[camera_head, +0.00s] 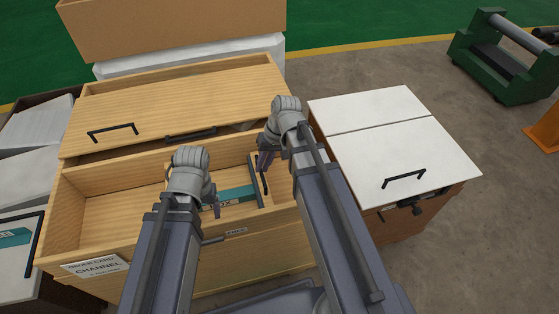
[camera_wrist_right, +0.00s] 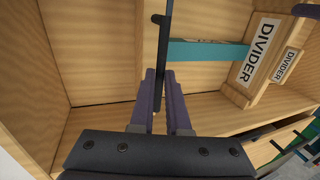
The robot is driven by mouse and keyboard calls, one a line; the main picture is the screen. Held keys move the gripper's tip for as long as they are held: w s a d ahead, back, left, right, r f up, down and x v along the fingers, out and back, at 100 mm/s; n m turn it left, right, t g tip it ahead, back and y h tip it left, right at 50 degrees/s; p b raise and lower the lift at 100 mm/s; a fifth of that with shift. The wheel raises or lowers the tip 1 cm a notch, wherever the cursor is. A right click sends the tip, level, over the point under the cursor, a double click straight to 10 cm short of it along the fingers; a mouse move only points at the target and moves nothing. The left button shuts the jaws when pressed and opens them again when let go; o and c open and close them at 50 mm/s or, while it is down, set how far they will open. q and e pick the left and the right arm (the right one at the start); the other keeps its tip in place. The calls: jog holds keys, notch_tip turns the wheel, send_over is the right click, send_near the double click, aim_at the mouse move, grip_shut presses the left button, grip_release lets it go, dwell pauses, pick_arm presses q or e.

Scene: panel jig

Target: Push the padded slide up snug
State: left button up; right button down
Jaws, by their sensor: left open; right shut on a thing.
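In the head view, a black upright handle (camera_head: 264,182) stands near the right end of the open wooden channel. My right gripper (camera_head: 264,160) is over it. In the right wrist view, the purple fingers of my right gripper (camera_wrist_right: 160,112) are shut on the black handle (camera_wrist_right: 160,62), beside a pale wooden board. A teal strip (camera_wrist_right: 207,52) runs from near the handle to a wooden block labelled DIVIDER (camera_wrist_right: 258,55). My left gripper (camera_head: 211,204) is open beside the teal piece (camera_head: 238,195) in the head view. I cannot tell which part bears padding.
The channel's front wall (camera_head: 228,236) carries a card (camera_head: 96,264). A wooden lid with a black handle (camera_head: 112,131) lies behind. A white-topped cabinet (camera_head: 395,135) stands close on the right. White packs (camera_head: 28,160) lie at the left.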

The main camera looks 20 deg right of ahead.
jog(key=shift+a, duration=0.3)
jog(key=c, duration=1.2)
grip_release()
jog(key=shift+o, duration=0.2)
jog(key=shift+r, duration=0.15)
jog(key=p+v, duration=0.7)
jog(key=shift+d+r, duration=0.15)
jog(key=shift+r, duration=0.05)
